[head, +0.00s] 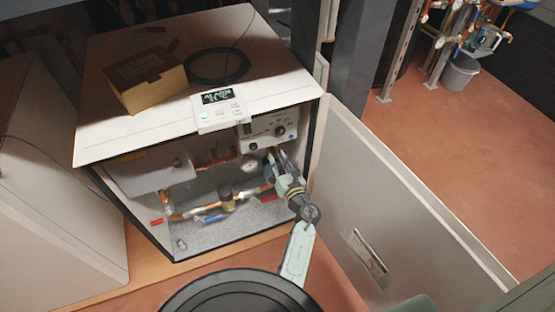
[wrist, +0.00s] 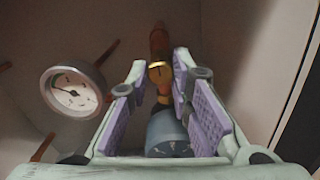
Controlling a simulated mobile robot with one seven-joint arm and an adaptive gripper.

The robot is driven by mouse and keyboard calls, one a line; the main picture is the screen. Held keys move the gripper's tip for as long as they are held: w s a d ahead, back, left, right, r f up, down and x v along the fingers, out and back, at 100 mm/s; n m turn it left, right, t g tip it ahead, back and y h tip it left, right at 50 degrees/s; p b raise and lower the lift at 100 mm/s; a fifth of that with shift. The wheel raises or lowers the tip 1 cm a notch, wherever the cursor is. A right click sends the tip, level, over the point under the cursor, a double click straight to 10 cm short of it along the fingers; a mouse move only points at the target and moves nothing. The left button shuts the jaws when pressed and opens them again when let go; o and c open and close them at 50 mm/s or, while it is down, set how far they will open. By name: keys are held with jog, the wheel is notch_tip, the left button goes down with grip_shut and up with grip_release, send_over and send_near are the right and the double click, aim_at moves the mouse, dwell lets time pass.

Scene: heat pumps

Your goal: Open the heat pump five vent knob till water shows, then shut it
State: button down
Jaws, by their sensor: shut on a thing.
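The open heat pump (head: 110,140) is a white cabinet with copper pipes inside. My gripper (head: 277,162) reaches into its right side, below the control panel. In the wrist view my gripper (wrist: 160,64) has its purple pads on either side of a blue-grey round vent knob (wrist: 168,135) with dark marks on its face, and is shut on it. A copper and brass fitting (wrist: 160,75) lies behind the knob, between the fingertips. The knob is hidden behind my gripper in the head view. No water is visible.
A round gauge (wrist: 74,92) is left of my fingers. The cabinet door (head: 400,205) stands open on the right. A blue-handled valve (head: 212,217) sits on the lower pipe. A cardboard box (head: 145,80) and black coil (head: 217,66) lie on top.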

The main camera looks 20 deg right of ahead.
jog(key=m+p, duration=0.2)
jog(key=m, duration=0.3)
jog(key=shift+m, duration=0.3)
jog(key=m+p, duration=0.2)
jog(key=m, duration=0.3)
jog(key=m+p, duration=0.2)
jog(key=m, duration=0.3)
jog(key=shift+m, duration=0.4)
jog(key=shift+f+m+p, duration=0.1)
jog(key=shift+m+p, duration=0.85)
jog(key=shift+m, duration=1.35)
jog(key=c, duration=1.4)
grip_release()
jog(key=shift+c, duration=0.2)
